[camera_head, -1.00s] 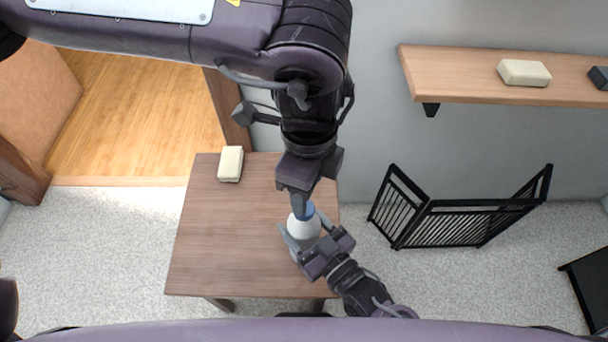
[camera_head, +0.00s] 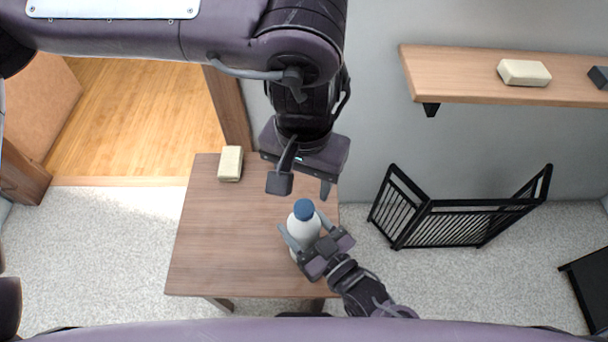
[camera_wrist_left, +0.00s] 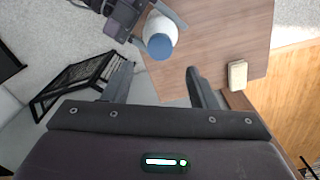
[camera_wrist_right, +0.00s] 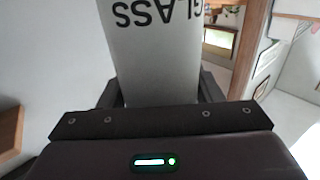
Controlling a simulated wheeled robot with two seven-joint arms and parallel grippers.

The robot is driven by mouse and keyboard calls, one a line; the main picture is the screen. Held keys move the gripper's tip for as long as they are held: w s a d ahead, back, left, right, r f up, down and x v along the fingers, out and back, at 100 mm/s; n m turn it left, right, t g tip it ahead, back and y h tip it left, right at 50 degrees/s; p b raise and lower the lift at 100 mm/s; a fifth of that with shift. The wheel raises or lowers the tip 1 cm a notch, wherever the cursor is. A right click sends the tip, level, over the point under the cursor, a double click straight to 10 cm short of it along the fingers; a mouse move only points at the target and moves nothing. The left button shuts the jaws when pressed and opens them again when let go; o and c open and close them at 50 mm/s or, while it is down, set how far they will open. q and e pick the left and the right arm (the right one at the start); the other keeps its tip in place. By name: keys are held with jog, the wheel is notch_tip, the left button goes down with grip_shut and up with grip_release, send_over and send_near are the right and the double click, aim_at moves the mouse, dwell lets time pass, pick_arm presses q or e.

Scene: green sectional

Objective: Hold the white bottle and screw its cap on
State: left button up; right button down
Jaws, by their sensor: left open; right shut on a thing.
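The white bottle (camera_head: 304,232) stands upright at the right side of the table, with the blue cap (camera_head: 304,209) sitting on its top. My right gripper (camera_head: 305,240) is shut on the bottle's body from the lower right. In the right wrist view the bottle (camera_wrist_right: 155,50) fills the space between the fingers and shows dark lettering. My left gripper (camera_head: 304,188) is open and empty, above and behind the cap, apart from it. In the left wrist view the cap (camera_wrist_left: 160,46) lies beyond the open fingers. Whether the cap is fully tight cannot be told.
The wooden table (camera_head: 225,240) is mostly bare on its left. A cream block (camera_head: 230,163) lies at its back left corner. A wall shelf (camera_head: 460,78) holds another cream block (camera_head: 524,72). A black folding gate (camera_head: 450,215) stands on the floor at the right.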

aim_at(304, 207)
pick_arm(q)
jog(key=shift+f, duration=4.05)
